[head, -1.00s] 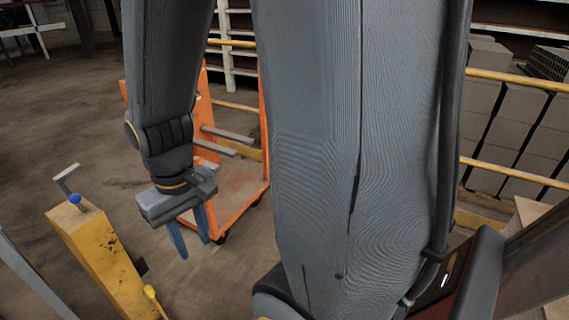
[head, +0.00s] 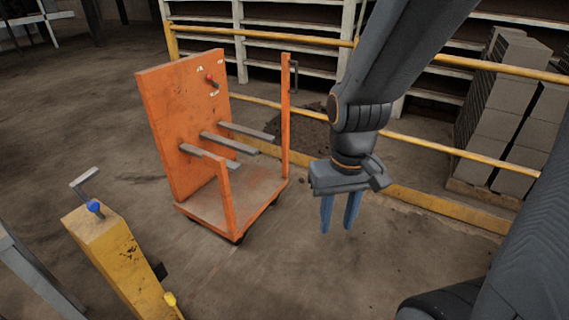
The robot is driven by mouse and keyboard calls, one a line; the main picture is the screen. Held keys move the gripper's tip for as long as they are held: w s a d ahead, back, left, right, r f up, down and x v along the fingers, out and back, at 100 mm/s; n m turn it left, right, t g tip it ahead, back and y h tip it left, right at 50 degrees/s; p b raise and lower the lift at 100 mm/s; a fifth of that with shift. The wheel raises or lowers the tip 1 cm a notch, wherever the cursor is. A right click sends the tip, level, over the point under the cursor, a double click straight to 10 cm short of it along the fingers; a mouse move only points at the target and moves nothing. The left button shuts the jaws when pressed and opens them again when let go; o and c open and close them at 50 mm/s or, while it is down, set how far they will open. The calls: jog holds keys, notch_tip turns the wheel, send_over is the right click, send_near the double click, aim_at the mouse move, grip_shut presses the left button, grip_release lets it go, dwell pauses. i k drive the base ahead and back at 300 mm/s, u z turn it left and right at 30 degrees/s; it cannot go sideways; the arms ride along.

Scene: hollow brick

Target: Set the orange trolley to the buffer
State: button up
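The orange trolley (head: 188,130) stands upright on the concrete floor, left of centre in the head view. It has a tall orange back panel, a low deck on dark wheels, grey bars across it and a thin orange post at its right. A small red-knobbed lever sits on the panel. My gripper (head: 340,230) hangs fingers-down to the right of the trolley, apart from it. Its two blue fingers are apart with nothing between them. I cannot make out which thing is the buffer.
A yellow post (head: 112,250) with a blue-knobbed handle stands at the lower left. A yellow rail (head: 440,147) runs behind the trolley, with shelves (head: 290,40) and stacked grey blocks (head: 505,90) beyond. The floor in front of the trolley is clear.

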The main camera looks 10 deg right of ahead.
aim_at(193, 127)
jog(key=k, duration=0.55)
jog(key=z, duration=0.6)
jog(key=i, duration=0.6)
jog(key=z, duration=0.6)
jog(key=i, duration=1.05)
jog(key=u, duration=0.55)
jog(key=i, duration=0.8)
jog(key=u, duration=0.55)
